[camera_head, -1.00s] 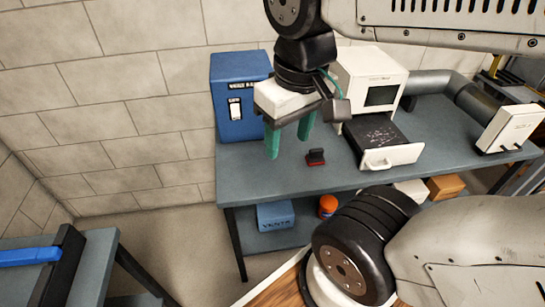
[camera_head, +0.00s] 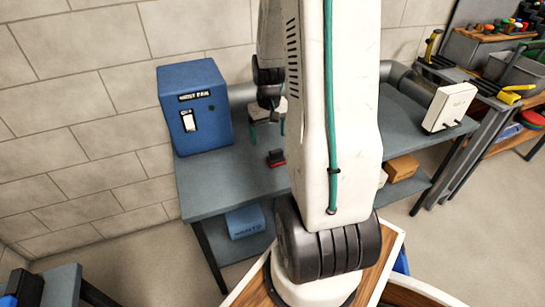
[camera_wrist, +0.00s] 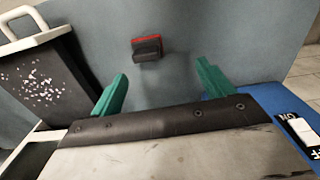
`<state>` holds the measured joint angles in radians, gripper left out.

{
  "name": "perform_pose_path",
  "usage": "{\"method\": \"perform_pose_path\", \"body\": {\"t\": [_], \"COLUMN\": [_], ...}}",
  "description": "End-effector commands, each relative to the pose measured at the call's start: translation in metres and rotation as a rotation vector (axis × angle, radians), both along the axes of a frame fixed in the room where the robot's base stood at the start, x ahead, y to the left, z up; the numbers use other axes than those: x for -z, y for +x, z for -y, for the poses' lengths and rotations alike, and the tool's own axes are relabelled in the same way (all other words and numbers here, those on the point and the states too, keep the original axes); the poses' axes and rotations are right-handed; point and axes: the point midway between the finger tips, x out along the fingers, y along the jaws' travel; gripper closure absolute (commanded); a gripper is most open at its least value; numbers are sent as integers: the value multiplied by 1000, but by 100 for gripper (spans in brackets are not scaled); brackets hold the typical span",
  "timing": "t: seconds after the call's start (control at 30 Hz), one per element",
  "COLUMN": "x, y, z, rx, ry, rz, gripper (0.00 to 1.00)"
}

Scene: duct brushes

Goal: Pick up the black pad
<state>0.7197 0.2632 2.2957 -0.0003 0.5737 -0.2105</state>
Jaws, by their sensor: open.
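The black pad (camera_head: 276,157) is a small black block with a red base edge, lying on the blue-grey bench top. In the wrist view the black pad (camera_wrist: 147,48) lies beyond and between my fingertips, apart from them. My gripper (camera_wrist: 160,85) has two green fingers spread wide with nothing between them. In the head view my gripper (camera_head: 267,128) is just behind the pad, mostly hidden by my arm.
A blue box (camera_head: 195,110) with a switch stands at the bench's left; it also shows in the wrist view (camera_wrist: 275,118). A white box (camera_head: 450,107) stands at the right bench end.

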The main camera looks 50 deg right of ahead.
Motion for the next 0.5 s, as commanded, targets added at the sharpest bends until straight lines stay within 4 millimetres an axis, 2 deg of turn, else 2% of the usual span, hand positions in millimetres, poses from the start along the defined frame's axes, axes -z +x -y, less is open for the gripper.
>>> {"method": "perform_pose_path", "body": {"t": [0.03, 0.17, 0.5], "x": [13, 29, 67], "y": [-4, -9, -10], "z": [10, 23, 25], "rx": [19, 38, 41], "ry": [5, 6, 9], "rz": [-5, -7, -9], "gripper": [20, 20, 20]}}
